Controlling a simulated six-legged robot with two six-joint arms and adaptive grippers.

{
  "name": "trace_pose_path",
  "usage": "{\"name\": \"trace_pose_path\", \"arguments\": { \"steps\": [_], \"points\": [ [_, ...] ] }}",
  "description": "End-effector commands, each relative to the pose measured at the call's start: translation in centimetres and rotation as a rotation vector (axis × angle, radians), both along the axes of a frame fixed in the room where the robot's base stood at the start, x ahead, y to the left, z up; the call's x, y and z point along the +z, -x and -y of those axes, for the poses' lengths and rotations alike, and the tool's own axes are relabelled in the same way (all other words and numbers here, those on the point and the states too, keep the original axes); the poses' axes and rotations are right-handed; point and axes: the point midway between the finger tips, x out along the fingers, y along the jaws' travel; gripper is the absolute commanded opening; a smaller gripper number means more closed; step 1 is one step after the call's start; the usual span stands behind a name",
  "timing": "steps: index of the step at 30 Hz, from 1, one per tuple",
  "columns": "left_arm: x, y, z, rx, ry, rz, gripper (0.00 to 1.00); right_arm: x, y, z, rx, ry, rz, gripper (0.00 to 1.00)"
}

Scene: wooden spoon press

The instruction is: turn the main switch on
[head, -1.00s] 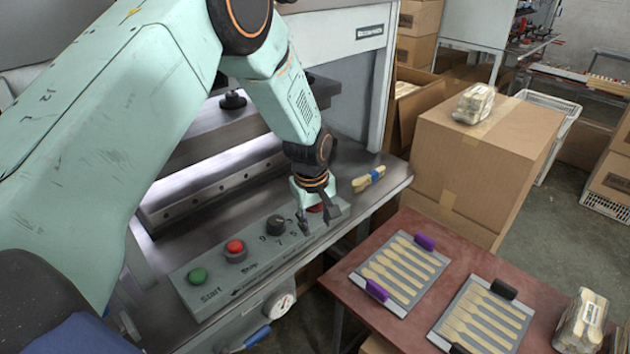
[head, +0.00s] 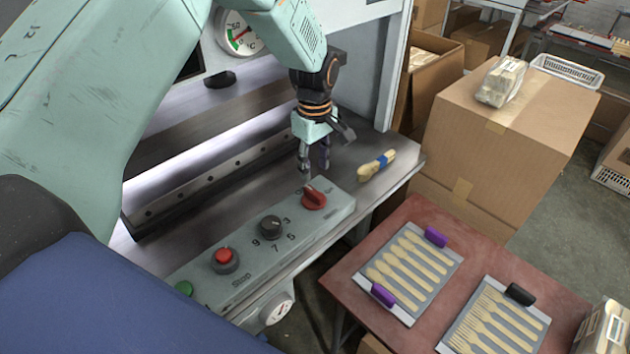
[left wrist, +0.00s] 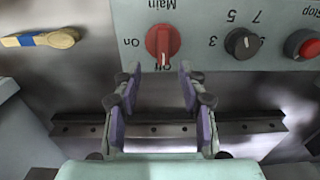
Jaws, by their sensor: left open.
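The main switch (head: 314,199) is a red rotary knob at the right end of the grey control panel (head: 252,262). It also shows in the left wrist view (left wrist: 163,42), where the panel appears upside down. Its white mark points toward the "Off" label, and "On" is printed to its left there. My left gripper (head: 314,165) is open and empty, just behind and above the switch in the head view. In the wrist view its two purple-padded fingers (left wrist: 157,82) stand apart, with the knob beyond their tips. My right gripper is not in view.
A black dial (head: 271,227), a red stop button (head: 224,259) and a green button (head: 184,288) share the panel. Bundled wooden spoons (head: 376,166) lie right of the gripper. The press bed (head: 215,180) is behind.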

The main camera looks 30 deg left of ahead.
Motion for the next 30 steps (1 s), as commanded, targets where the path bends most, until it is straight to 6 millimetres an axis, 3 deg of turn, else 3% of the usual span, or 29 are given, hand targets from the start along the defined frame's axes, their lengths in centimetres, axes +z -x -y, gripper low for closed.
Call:
{"name": "trace_pose_path", "arguments": {
  "steps": [15, 27, 30],
  "points": [
    [-6.7, 0.6, 0.3, -0.001, 0.000, -0.001, 0.41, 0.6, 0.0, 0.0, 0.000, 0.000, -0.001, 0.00],
    [-7.6, 0.2, 0.2, -0.001, -0.001, 0.001, 0.41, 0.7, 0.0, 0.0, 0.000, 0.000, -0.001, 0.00],
    [-7.6, 0.2, 0.1, -0.001, -0.001, 0.001, 0.35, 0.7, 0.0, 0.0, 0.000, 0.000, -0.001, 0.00]
  ]
}}
